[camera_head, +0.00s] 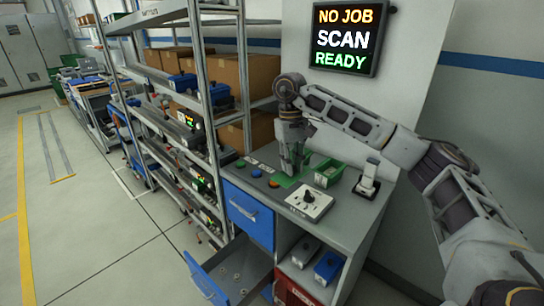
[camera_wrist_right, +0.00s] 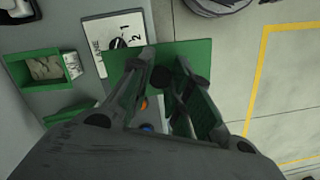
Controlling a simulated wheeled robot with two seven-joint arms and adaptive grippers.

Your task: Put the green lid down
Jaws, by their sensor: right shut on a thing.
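The green lid (camera_head: 286,182) is a flat plate over the workbench top, left of the green bin. In the right wrist view the lid (camera_wrist_right: 196,52) has a dark round knob between my fingers. My right gripper (camera_head: 293,170) points down and is shut on the lid; its fingers also show in the right wrist view (camera_wrist_right: 165,75). I cannot tell whether the lid touches the bench. The green bin (camera_head: 330,177) is open at the top, with pale contents in the right wrist view (camera_wrist_right: 47,67). My left gripper is not in view.
The workbench (camera_head: 345,205) holds a switch box (camera_head: 311,202), a scanner stand (camera_head: 368,182) and several coloured buttons (camera_head: 256,173). A blue drawer (camera_head: 205,277) below stands open. A shelf rack (camera_head: 243,75) with boxes is to the left. The wall screen (camera_head: 348,38) reads "NO JOB SCAN READY".

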